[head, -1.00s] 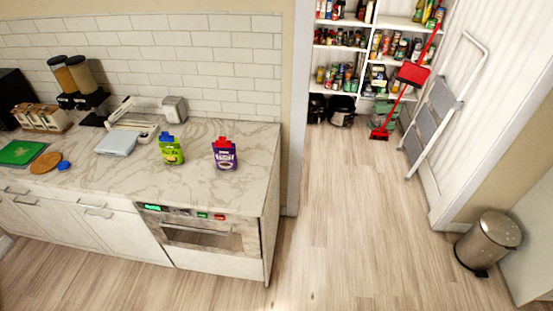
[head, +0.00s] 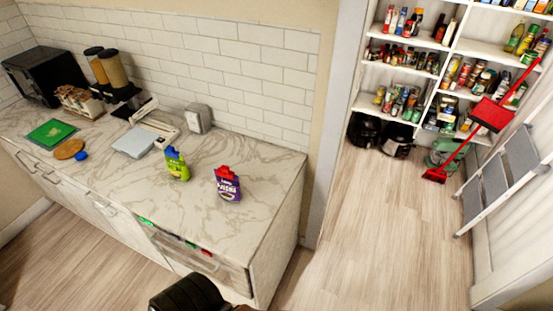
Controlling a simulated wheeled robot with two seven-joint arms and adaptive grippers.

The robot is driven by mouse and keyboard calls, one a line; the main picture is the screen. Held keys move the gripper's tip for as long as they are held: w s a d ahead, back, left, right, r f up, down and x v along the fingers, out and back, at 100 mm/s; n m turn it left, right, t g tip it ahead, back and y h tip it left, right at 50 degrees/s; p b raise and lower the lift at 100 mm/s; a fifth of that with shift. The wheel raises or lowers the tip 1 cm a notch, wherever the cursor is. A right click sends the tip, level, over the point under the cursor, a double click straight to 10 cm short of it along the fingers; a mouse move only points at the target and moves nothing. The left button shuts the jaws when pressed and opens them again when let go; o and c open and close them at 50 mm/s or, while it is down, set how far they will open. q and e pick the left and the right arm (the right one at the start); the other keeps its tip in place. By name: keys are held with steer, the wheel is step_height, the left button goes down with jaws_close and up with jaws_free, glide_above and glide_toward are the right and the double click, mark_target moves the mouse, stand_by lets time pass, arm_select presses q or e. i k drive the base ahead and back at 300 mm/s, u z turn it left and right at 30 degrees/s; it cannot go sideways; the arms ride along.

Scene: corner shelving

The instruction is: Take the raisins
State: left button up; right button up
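A purple package with a red top (head: 227,186) stands on the marble counter (head: 120,185) near its right end. Its label is too small to read surely, but it looks like the raisins. A green package with a blue top (head: 176,165) stands to its left, apart from it. Neither gripper can be made out. A dark rounded part of mine shows at the bottom edge, below the counter front, clear of both packages.
A dispenser (head: 113,68), a white scale-like device (head: 133,143), a green board (head: 51,133) and a napkin holder (head: 197,116) stand farther left. A pantry with shelves (head: 446,45), a red broom (head: 490,115) and a stepladder (head: 497,186) are at right. The floor (head: 385,225) between is clear.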

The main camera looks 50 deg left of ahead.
mark_target(229, 190)
steer(key=i, duration=3.05)
steer(key=u, duration=3.85)
